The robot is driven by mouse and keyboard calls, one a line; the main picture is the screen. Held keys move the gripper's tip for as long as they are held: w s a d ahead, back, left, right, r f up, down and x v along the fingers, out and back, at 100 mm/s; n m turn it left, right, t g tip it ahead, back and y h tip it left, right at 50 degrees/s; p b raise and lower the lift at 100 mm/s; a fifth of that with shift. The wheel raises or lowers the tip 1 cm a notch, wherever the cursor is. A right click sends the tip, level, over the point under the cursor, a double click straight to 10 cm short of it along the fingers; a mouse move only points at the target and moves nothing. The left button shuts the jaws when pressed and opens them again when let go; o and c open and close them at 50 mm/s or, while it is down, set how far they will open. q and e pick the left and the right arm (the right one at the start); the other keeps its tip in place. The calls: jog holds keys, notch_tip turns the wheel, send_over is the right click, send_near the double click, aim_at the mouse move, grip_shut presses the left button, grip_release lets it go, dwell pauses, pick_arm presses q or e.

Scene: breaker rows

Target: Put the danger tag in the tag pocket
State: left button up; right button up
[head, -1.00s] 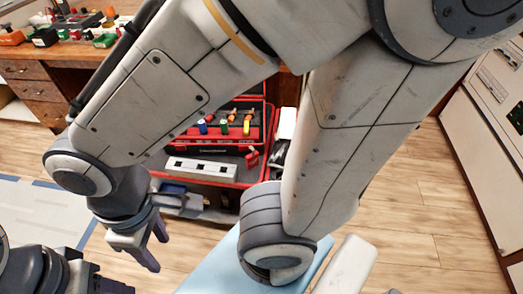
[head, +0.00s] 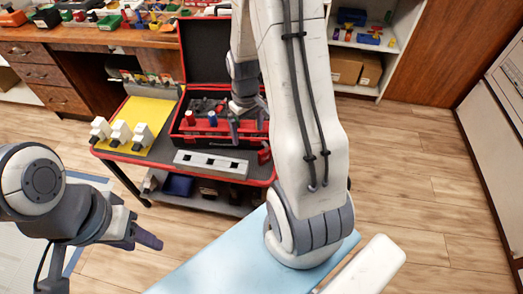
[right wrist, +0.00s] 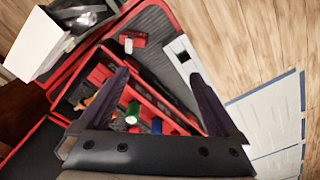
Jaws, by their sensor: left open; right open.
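My right gripper (head: 247,108) hangs over the open red toolbox (head: 181,70), partly hidden behind my right arm. In the right wrist view its open, empty fingers (right wrist: 156,76) span the toolbox's compartments, with a green cylinder (right wrist: 132,112) and a blue one (right wrist: 157,126) near them. A small red item (head: 264,156) lies beside the toolbox and shows in the right wrist view (right wrist: 134,41); I cannot tell whether it is the danger tag. I cannot make out the tag pocket. My left gripper (head: 148,240) is open and empty at the lower left, away from the cart.
The toolbox stands on a red-edged cart (head: 103,153), beside a yellow panel (head: 150,112) with several white blocks. A white slotted strip (head: 211,164) lies at the cart's front. A cluttered wooden bench (head: 100,35) stands behind. Floor at right is clear.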

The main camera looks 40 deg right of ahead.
send_over(264, 144)
jog(key=f, duration=0.2)
jog(key=shift+w+a+f+m, duration=0.15)
jog(key=shift+a+f+m, duration=0.1)
jog(key=shift+f+m, duration=0.15)
jog(key=f, duration=0.5)
jog(key=shift+d+b, duration=0.35)
jog(key=shift+b, duration=0.05)
jog(key=shift+s+f+b, duration=0.2)
jog(key=shift+f+b, duration=0.15)
jog(key=shift+f, duration=2.5)
jog(key=shift+r, duration=0.1)
grip_shut()
